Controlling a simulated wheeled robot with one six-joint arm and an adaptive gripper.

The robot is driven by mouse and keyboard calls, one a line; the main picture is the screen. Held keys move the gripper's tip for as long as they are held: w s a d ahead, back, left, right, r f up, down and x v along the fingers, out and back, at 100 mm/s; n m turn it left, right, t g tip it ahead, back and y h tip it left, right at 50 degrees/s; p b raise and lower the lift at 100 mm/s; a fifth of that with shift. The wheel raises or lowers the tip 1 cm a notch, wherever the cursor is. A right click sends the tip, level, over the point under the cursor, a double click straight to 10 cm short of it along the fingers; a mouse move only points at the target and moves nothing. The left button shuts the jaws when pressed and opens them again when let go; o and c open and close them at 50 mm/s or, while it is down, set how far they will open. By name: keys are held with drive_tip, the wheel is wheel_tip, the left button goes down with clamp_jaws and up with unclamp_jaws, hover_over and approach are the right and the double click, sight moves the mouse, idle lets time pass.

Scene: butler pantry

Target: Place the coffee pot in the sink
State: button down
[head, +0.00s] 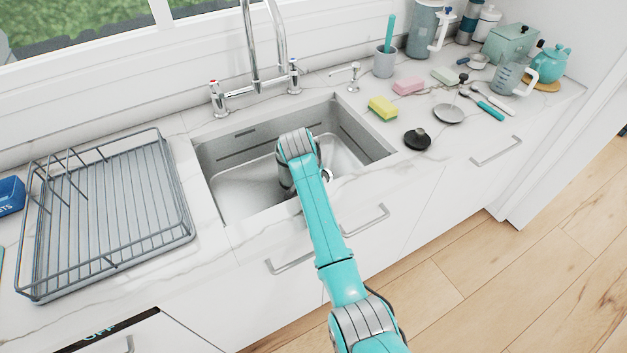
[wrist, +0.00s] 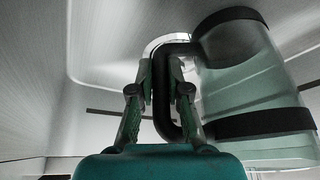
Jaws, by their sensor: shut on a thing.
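The coffee pot (wrist: 245,85) shows in the wrist view, a clear glass body with dark bands and a black handle (wrist: 163,105). My gripper (wrist: 158,68) is shut on that handle, with the pot body to the right of the fingers. The grey metal sink (head: 232,188) is in the middle of the head view, and its walls also fill much of the wrist view (wrist: 35,75). My arm reaches down into the basin. In the head view my wrist hides most of the gripper and pot. I cannot tell whether the pot touches the sink floor.
A wire dish rack (head: 105,215) stands left of the sink. The tap (head: 255,85) rises behind it. A yellow sponge (head: 383,108) and a black knobbed disc (head: 417,139) lie to the right, with pitchers, a teal teapot (head: 550,62) and utensils beyond.

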drive_tip(key=shift+f, duration=0.3)
drive_tip(key=c, duration=1.1)
unclamp_jaws()
drive_tip(key=shift+f, duration=0.1)
drive_tip(key=shift+c, duration=0.2)
drive_tip(key=v, duration=1.2)
